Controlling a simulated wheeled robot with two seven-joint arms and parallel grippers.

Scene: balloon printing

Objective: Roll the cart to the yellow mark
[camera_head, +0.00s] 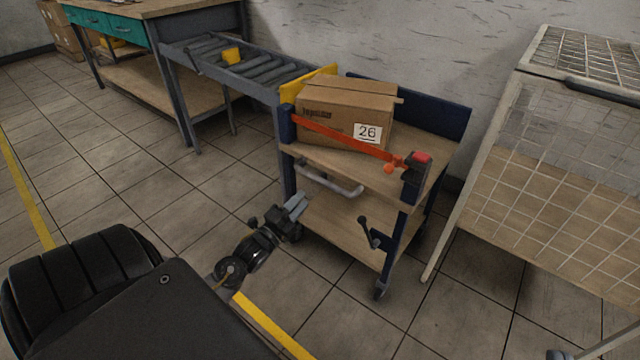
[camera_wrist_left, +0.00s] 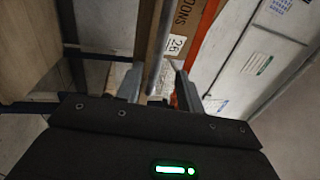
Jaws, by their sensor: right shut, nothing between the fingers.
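The cart (camera_head: 345,225) has blue posts and two wooden shelves and stands against the end of the roller conveyor. A grey bar handle (camera_head: 330,180) sticks out from its near side. My left gripper (camera_head: 297,205) is just left of and below the handle, its fingers toward the cart. In the left wrist view its fingers (camera_wrist_left: 157,85) are apart, with a grey bar (camera_wrist_left: 158,45) seen between them; contact cannot be told. A yellow floor strip (camera_head: 270,325) lies in front of me, another (camera_head: 25,195) at far left. My right gripper is not in view.
A cardboard box (camera_head: 345,112) labelled 26 sits on the cart's top shelf behind an orange bar (camera_head: 340,137). The roller conveyor (camera_head: 240,65) adjoins the cart's left. A wire cage (camera_head: 550,170) stands close on the right. Floor is clear at left and in front.

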